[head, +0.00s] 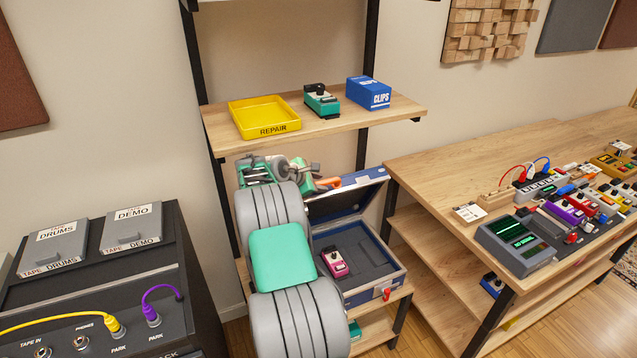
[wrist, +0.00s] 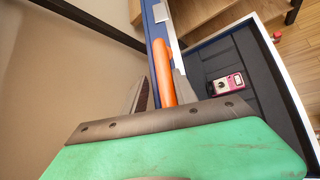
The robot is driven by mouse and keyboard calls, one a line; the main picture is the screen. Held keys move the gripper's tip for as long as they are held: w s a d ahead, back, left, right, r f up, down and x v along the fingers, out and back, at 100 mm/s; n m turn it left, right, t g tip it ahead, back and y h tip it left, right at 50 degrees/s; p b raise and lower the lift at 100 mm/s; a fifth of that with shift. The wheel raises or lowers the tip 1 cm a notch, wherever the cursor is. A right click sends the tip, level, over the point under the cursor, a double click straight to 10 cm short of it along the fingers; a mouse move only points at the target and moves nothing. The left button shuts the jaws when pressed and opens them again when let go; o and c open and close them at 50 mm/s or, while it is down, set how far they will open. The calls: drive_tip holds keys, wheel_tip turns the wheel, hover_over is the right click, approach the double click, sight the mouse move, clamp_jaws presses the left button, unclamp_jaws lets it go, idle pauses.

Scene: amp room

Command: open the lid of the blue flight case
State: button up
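The blue flight case (head: 378,294) stands on a low wooden shelf, with its lid (head: 346,200) raised and tilted up at the back. The dark foam inside shows, with a pink pedal (head: 334,262) in it. The lid's orange handle (wrist: 163,72) sits between my gripper's fingers (wrist: 162,92) in the wrist view, and the fingers are close in on both sides of it. In the head view my gripper (head: 318,184) is at the left end of the lid's upper edge, by the orange handle (head: 328,183). My arm hides the case's left side.
A shelf (head: 345,119) above the lid holds a yellow REPAIR tray (head: 264,117), a green pedal (head: 322,100) and a blue CLIPS box (head: 369,92). A workbench (head: 437,189) crowded with pedals stands right. A black amp rack (head: 95,285) with tape boxes stands left.

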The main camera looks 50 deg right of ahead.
drive_tip(key=shift+o, duration=0.4)
drive_tip(key=shift+s+d, duration=0.2)
drive_tip(key=shift+s, duration=0.05)
drive_tip(key=shift+r, duration=0.1)
drive_tip(key=a+r+b, duration=0.3)
drive_tip(key=a, duration=1.3)
